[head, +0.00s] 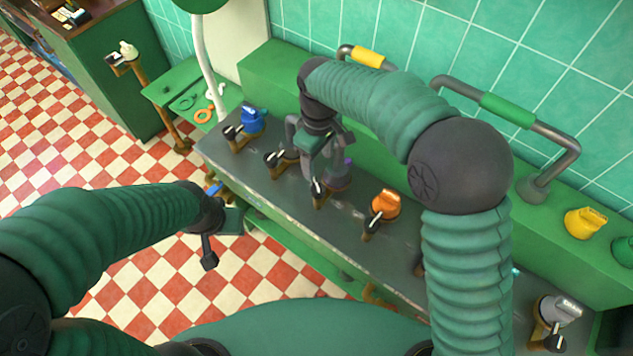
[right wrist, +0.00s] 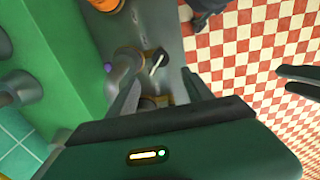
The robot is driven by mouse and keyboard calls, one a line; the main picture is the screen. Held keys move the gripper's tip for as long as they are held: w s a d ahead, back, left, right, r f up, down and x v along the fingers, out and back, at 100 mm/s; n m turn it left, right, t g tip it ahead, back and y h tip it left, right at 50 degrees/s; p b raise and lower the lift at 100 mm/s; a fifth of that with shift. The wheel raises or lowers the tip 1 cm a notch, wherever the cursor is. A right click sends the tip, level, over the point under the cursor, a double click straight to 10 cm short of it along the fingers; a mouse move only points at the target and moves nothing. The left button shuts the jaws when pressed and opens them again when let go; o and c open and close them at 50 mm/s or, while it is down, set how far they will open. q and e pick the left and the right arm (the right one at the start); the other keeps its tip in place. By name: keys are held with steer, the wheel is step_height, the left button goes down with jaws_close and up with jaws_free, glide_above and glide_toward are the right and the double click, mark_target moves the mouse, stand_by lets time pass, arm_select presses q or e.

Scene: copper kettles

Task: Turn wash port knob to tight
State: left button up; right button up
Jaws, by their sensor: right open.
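No label is legible, so I cannot tell which knob is the wash port knob. A small black knob with a white pointer (head: 318,188) stands on a brass mount on the grey bench, just below my right gripper (head: 322,160). The right wrist view shows this knob (right wrist: 157,62) ahead of the open, empty fingers of my right gripper (right wrist: 162,95), apart from them.
The grey bench (head: 350,225) also carries a blue valve (head: 251,120), an orange valve (head: 385,205) and a silver valve (head: 560,310), each with a black pointer knob nearby. A pipe with a green sleeve (head: 508,110) rises behind. My right arm hides part of the bench.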

glide_above(318, 188)
steer(key=f, duration=0.3)
steer(key=s+f, duration=0.1)
steer(key=shift+d+f, duration=0.25)
steer(key=shift+d, duration=0.05)
steer(key=f, duration=0.2)
steer(key=w+f, duration=0.1)
steer(key=f, duration=0.4)
steer(key=shift+w+a+f+p, duration=0.15)
steer(key=shift+a+f+p, duration=0.15)
steer(key=shift+a+p, duration=0.1)
steer(key=shift+s+a+f, duration=0.15)
steer(key=shift+s+f, duration=0.05)
steer(key=shift+f, duration=0.1)
steer(key=shift+s+d, duration=0.1)
steer(key=shift+d, duration=0.3)
steer(key=c, duration=0.4)
steer(key=shift+a+r, duration=0.1)
steer(key=shift+a, duration=0.1)
jaws_close()
